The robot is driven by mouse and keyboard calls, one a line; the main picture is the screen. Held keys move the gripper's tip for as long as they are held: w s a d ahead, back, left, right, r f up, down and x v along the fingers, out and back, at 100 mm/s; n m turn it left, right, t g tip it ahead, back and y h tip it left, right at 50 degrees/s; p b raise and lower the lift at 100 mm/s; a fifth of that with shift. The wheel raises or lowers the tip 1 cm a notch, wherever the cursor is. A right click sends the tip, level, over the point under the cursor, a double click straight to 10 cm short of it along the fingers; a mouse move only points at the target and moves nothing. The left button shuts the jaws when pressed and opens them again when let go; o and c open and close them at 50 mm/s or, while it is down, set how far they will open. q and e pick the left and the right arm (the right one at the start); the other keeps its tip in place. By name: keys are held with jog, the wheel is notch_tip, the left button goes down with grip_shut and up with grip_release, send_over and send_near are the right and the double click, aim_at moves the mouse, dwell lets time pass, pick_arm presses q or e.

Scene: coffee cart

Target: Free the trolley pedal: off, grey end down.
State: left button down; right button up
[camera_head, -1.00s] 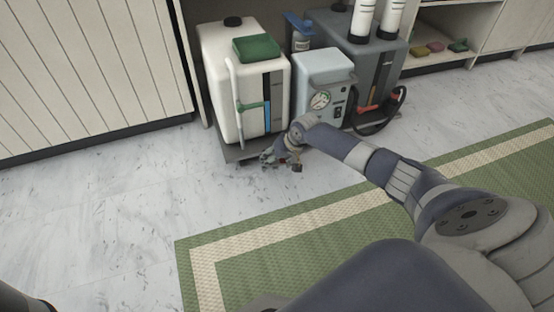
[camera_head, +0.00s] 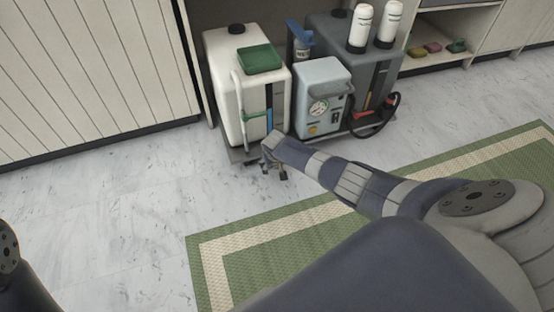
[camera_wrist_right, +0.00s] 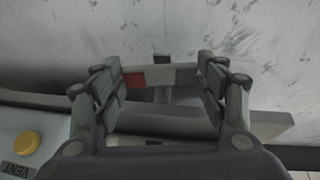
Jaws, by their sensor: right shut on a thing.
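The trolley (camera_head: 240,156) stands under the counter, its low deck bearing the tanks. Its deck edge also shows in the right wrist view (camera_wrist_right: 268,124). My right gripper (camera_wrist_right: 160,82) is shut on the pedal, a finger at each end. In the head view my right gripper (camera_head: 273,168) is low at the trolley's front edge. My left gripper is out of view.
A green mat (camera_head: 290,235) lies in front. The floor at left is clear.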

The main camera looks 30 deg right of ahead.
jog(key=shift+a+f+h, duration=0.1)
jog(key=shift+a+h, duration=0.05)
jog(key=shift+h, duration=0.45)
jog(key=o, duration=1)
jog(key=shift+o, duration=0.2)
jog(key=v, duration=1.2)
jog(key=shift+w, duration=0.15)
